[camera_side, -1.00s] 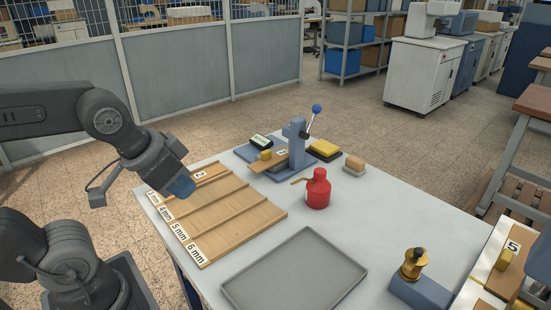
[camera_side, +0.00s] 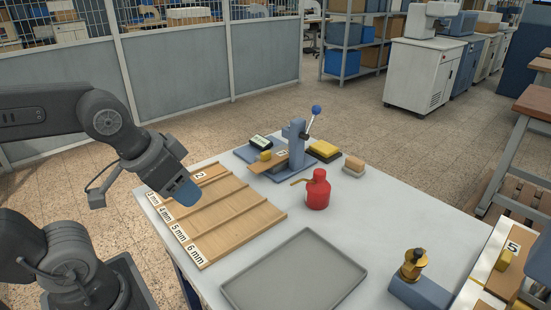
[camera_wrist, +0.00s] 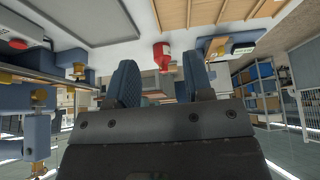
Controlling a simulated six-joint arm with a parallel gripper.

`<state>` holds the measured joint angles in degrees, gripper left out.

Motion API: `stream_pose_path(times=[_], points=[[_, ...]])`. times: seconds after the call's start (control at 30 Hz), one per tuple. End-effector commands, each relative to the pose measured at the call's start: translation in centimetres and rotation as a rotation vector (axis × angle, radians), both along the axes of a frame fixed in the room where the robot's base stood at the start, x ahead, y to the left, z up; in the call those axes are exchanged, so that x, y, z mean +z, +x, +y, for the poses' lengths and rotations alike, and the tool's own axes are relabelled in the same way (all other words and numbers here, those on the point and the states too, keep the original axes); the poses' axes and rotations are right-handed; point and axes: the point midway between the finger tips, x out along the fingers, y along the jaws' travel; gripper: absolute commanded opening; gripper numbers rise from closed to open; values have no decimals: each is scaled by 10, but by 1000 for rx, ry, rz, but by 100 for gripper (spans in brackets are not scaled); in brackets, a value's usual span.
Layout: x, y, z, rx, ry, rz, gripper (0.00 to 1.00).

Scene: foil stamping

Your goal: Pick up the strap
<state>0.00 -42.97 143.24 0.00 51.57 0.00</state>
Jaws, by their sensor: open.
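A tan strap with a number label (camera_side: 211,173) lies in the far slot of the wooden rack (camera_side: 237,220), marked 3 mm to 6 mm. Another tan strap (camera_side: 268,162) with a yellow block on it lies at the blue lever press (camera_side: 297,143). A strap labelled 5 (camera_side: 514,247) lies at the right edge. My gripper (camera_side: 187,193) is over the left part of the rack, near the labelled strap, and partly covers the slots. In the wrist view its two blue fingers (camera_wrist: 159,65) are apart with nothing seen held between them.
A red bottle (camera_side: 318,190) stands right of the rack. An empty grey tray (camera_side: 295,272) lies in front. A brass piece on a blue block (camera_side: 415,266) stands at right. A yellow pad (camera_side: 324,149) and a tan block (camera_side: 354,164) lie behind. The table's middle right is clear.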

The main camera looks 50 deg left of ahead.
Motion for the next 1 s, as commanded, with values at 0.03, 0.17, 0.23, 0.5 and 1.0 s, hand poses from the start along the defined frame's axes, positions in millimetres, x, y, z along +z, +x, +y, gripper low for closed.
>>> stream_pose_path(times=[0.03,0.17,0.23,0.5,1.0], points=[[0,0,0,0,0,0,47],[3,3,1,1,2,3,47],[8,10,3,4,5,17,47],[52,91,28,13,31,141,47],[39,264,130,11,24,402,47]])
